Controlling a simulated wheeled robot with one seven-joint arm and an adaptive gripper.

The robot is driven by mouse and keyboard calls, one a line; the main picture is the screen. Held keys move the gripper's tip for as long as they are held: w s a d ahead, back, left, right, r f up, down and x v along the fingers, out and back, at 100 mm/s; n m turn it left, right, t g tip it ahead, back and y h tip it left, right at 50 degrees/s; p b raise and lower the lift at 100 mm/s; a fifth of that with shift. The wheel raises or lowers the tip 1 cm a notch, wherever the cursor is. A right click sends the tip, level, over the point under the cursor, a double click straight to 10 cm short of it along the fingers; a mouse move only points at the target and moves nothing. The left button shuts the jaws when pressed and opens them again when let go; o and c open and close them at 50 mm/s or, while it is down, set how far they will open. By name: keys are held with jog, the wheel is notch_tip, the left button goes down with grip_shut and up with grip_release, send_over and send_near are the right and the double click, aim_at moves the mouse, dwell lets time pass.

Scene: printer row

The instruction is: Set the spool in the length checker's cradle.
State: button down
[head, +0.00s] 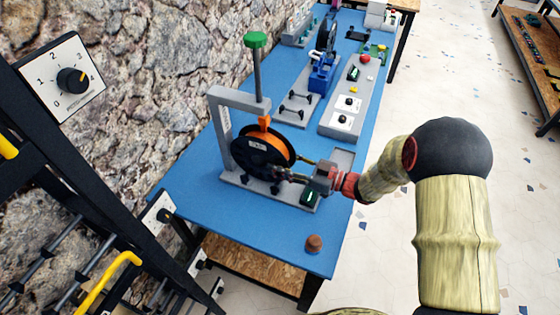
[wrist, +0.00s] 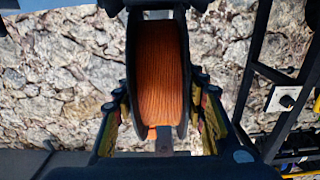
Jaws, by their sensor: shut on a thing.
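The spool (head: 243,158) has black flanges and orange filament, with a pale label on its face. It is upright within the length checker's grey frame (head: 222,98), over its base. My gripper (head: 284,175) is shut on the spool from the right, and the orange winding (wrist: 158,60) shows between the fingers in the wrist view. Black cradle supports (head: 274,189) show below the spool; I cannot tell whether it rests on them. An orange piece (head: 264,122) sits just above the spool, under a rod with a green knob (head: 255,40).
A small display (head: 310,198) is on the checker's base at right. A brown knob-like thing (head: 314,243) stands near the blue table's (head: 215,235) front edge. Other grey stations (head: 348,105) stand farther along the table. A stone wall (head: 150,70) runs along the left.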

jog(key=shift+r, duration=0.1)
jog(key=c, duration=1.3)
grip_release()
jog(key=shift+c, duration=0.2)
jog(key=o, duration=0.4)
jog(key=shift+c, duration=0.2)
jog(key=shift+f, duration=0.2)
jog(key=shift+d, duration=0.1)
jog(key=v, duration=1.1)
jog(key=shift+s+d, duration=0.2)
jog(key=shift+d, duration=0.15)
jog(key=shift+r, duration=0.15)
